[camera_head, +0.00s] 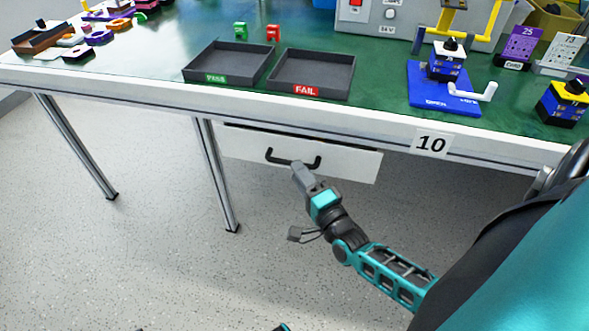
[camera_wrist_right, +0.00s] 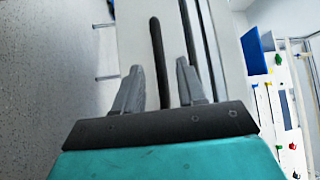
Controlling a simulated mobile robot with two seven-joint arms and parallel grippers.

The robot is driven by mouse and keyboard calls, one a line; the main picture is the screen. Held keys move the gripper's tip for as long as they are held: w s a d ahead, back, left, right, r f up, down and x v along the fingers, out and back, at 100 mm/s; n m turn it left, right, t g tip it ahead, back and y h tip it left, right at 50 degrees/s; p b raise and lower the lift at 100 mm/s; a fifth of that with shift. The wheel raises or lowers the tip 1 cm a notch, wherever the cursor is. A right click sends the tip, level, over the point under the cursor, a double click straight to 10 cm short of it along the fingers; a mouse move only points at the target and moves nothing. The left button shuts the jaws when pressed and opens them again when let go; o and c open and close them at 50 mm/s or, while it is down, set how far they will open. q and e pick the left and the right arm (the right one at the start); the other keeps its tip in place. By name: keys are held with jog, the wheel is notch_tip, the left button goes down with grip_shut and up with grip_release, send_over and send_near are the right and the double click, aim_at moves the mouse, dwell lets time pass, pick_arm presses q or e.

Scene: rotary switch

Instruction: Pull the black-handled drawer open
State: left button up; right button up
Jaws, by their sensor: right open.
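The drawer (camera_head: 350,163) hangs under the table's front edge, with a pale front panel; it looks shut or nearly so. In the right wrist view the open fingers (camera_wrist_right: 158,88) stand on either side of the handle bar (camera_wrist_right: 157,50), with gaps to both. I cannot tell how deep the bar lies between them.
The green-topped table (camera_head: 165,62) holds a PASS tray (camera_head: 213,77), a FAIL tray (camera_head: 310,90) and a blue switch fixture (camera_head: 430,97). A table leg (camera_head: 214,175) stands just left of the drawer. The floor (camera_head: 130,240) in front is clear.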

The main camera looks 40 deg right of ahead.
jog(key=shift+w+d+r, duration=0.1)
jog(key=shift+w+r, duration=0.1)
jog(key=shift+w, duration=1.3)
grip_shut()
